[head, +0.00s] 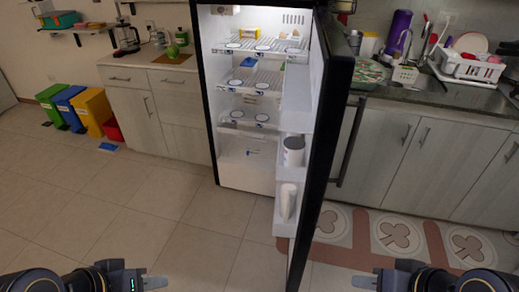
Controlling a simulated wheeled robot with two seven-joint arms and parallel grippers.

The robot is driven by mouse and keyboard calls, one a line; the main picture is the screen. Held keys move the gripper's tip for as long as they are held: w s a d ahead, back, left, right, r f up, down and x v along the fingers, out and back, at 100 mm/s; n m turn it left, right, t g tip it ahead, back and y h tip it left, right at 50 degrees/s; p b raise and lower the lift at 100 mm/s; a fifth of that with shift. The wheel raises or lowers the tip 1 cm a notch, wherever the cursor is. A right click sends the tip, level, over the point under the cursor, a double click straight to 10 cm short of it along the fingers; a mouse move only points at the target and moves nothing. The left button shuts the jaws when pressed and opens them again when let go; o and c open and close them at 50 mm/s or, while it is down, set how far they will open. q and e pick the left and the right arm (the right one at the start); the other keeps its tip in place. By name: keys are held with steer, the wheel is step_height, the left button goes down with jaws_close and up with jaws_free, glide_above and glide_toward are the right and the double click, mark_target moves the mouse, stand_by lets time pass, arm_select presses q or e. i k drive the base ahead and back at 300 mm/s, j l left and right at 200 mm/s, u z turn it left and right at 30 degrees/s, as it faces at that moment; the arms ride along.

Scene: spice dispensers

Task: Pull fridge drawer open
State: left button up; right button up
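The fridge (211,100) stands in the middle of the head view with its door (328,120) swung open to the right. The fridge drawer (246,163) is a pale, see-through front at the bottom of the fridge, below the shelves. It looks pushed in. My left gripper (150,278) is at the lower left, well in front of the fridge, open and empty. My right gripper (368,277) is at the lower right, beyond the open door, open and empty. Neither gripper touches the fridge or drawer.
The door shelves hold a white container (294,151) and a white bottle (288,201). The door's edge reaches far forward between my grippers. Coloured bins (93,111) stand at left. A patterned mat (405,236) lies at right. The tiled floor before the drawer is clear.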

mark_target(241, 134)
steer(key=i+j+u, duration=0.45)
steer(key=i+u, duration=0.25)
steer(key=i, duration=0.25)
steer(key=i+j, duration=0.1)
steer(key=i, duration=0.3)
steer(key=i+j, duration=0.15)
steer(key=i, duration=0.3)
steer(key=i+j+z, duration=0.1)
steer(key=i, duration=0.3)
steer(key=i+j+z, duration=0.2)
steer(key=i+z, duration=0.2)
steer(key=i+j+z, duration=0.25)
steer(key=z, duration=0.2)
steer(key=i+j+z, duration=0.4)
steer(key=k, duration=0.1)
